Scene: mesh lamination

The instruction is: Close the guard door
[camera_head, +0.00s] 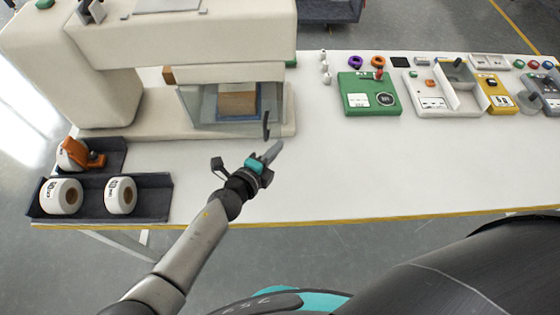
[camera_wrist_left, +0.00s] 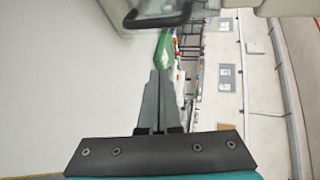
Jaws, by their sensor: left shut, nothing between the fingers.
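The cream machine (camera_head: 190,35) stands at the back left of the table. Its clear guard door (camera_head: 205,106) is at the front opening, with a dark handle (camera_head: 266,126) at its right end. How far the door stands open is hard to tell through the clear panels. A brown block on a blue pad (camera_head: 238,101) shows behind them. My left gripper (camera_head: 276,148) is shut and empty, just in front of and below the handle, apart from it. In the left wrist view the handle (camera_wrist_left: 158,19) is at the top, beyond the shut fingertips (camera_wrist_left: 160,75). My right gripper is out of view.
Dark trays (camera_head: 155,200) with white rolls and an orange tape dispenser (camera_head: 85,155) stand at the left. A green box (camera_head: 368,95), a white tray unit (camera_head: 445,88) and a yellow box (camera_head: 494,92) are at the back right. The table's front middle is clear.

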